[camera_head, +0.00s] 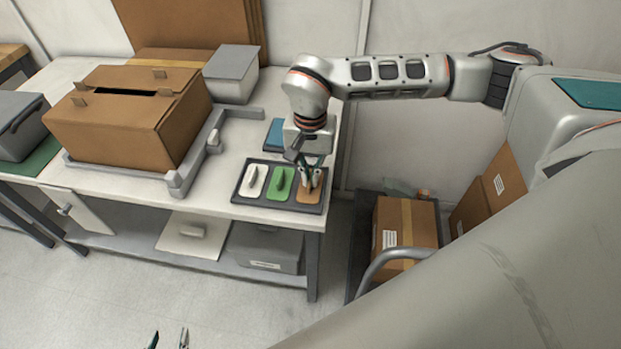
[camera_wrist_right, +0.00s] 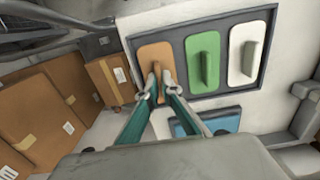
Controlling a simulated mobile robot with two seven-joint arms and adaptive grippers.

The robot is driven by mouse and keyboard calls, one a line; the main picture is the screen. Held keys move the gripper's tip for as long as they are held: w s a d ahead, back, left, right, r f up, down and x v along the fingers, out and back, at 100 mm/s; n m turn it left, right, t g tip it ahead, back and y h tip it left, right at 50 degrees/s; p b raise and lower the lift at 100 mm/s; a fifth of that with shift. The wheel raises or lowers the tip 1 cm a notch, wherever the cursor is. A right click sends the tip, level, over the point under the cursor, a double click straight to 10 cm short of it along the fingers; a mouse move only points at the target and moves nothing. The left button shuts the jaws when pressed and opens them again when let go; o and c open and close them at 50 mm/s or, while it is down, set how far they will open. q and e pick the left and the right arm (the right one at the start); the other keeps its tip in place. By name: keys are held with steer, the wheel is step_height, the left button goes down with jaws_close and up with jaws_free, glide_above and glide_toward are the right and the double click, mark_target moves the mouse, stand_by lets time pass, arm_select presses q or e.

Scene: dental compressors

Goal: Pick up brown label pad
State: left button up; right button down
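The brown label pad (camera_head: 311,195) lies in the right-hand slot of a dark tray (camera_head: 240,195) on the table. In the right wrist view the pad (camera_wrist_right: 153,53) has a raised upright handle. My right gripper (camera_head: 311,178) points down over it, and its fingertips (camera_wrist_right: 159,84) are closed in on both sides of the handle. The pad looks still seated in the tray. My left gripper (camera_head: 168,339) is empty at the bottom edge of the head view, its fingertips apart, away from the table.
A green pad (camera_head: 279,189) and a white pad (camera_head: 256,181) share the tray. A blue item (camera_head: 275,133) lies behind it. A large cardboard box (camera_head: 125,120) stands in a grey frame at left. A cart with boxes (camera_head: 405,222) stands right of the table.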

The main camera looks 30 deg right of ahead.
step_height(320, 180, up, 19)
steer(key=shift+r, duration=0.2)
stand_by(0.5)
